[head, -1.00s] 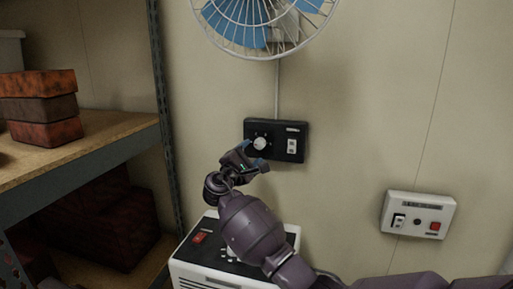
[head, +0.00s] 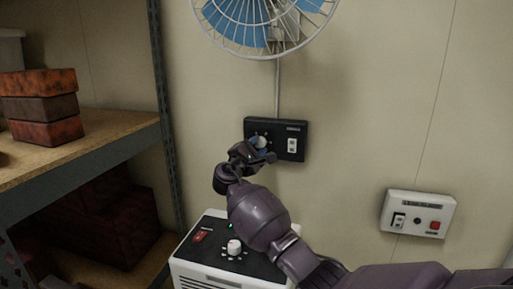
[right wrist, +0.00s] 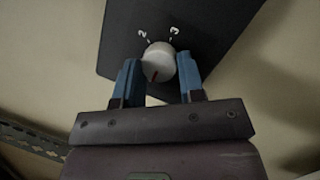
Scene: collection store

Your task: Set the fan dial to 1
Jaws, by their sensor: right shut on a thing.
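The black fan control panel (head: 272,127) is on the wall below the blue-bladed fan (head: 245,25). It carries a round pale dial (head: 259,141) on its left and a white switch (head: 292,146) on its right. My right gripper (head: 262,152) is shut on the dial, with one blue finger on each side, as the right wrist view shows (right wrist: 159,76). My left gripper is not in view.
A dark-topped appliance (head: 260,262) with a red switch, green light and white knob stands below my right arm. A white alarm panel (head: 418,214) is on the wall at right. A shelf (head: 110,135) with stacked red-brown boxes (head: 42,106) stands at left.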

